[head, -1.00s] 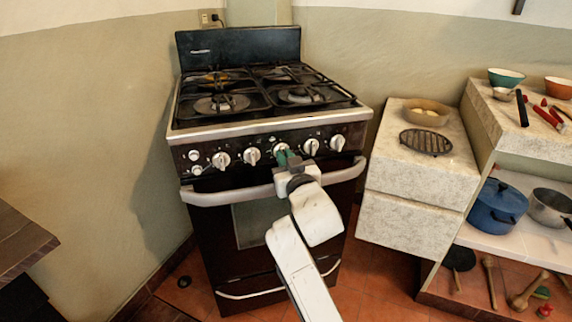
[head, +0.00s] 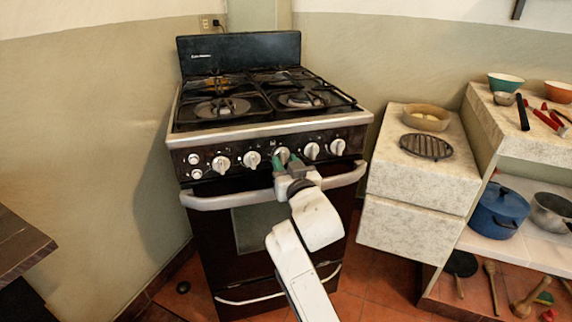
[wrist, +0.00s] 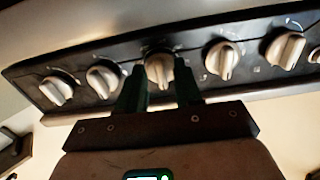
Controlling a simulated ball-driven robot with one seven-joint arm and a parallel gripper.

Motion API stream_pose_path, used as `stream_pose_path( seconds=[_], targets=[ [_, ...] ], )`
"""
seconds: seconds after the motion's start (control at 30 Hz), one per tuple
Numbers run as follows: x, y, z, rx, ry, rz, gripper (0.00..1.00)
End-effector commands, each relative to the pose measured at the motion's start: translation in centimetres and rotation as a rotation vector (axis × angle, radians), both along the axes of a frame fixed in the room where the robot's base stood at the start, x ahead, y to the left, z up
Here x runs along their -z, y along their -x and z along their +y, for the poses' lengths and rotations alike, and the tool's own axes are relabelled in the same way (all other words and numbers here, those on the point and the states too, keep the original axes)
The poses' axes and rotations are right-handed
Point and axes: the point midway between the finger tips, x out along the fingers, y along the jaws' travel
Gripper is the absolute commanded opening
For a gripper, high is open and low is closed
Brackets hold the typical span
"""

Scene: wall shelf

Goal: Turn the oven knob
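The oven has a front panel with a row of white knobs. The middle knob (head: 282,155) is the one at my gripper (head: 287,165). In the wrist view the middle knob (wrist: 160,71) sits between the tips of my two dark green fingers (wrist: 160,80), one finger on each side. The fingers are apart, and I cannot tell whether either touches the knob. In the head view the fingers partly cover this knob. My gripper is just above the oven's door handle (head: 222,201).
Neighbouring knobs stand close by on the left (wrist: 103,80) and right (wrist: 222,58). The handle bar runs below the panel. Burner grates (head: 285,90) lie on top. A stone counter (head: 420,185) stands at the right, with a blue pot (head: 497,212) farther right.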

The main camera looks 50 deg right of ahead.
Motion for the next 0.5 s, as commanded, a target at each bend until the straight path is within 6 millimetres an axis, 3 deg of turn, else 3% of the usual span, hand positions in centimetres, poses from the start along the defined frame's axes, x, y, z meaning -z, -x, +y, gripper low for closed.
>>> stream_pose_path(
  seconds=[0.3, 0.5],
  targets=[
    [-0.2, 0.2, 0.1, -0.001, 0.003, -0.003, 0.37],
    [-0.2, 2.2, 1.3, -0.002, 0.004, 0.0, 0.37]
  ],
)
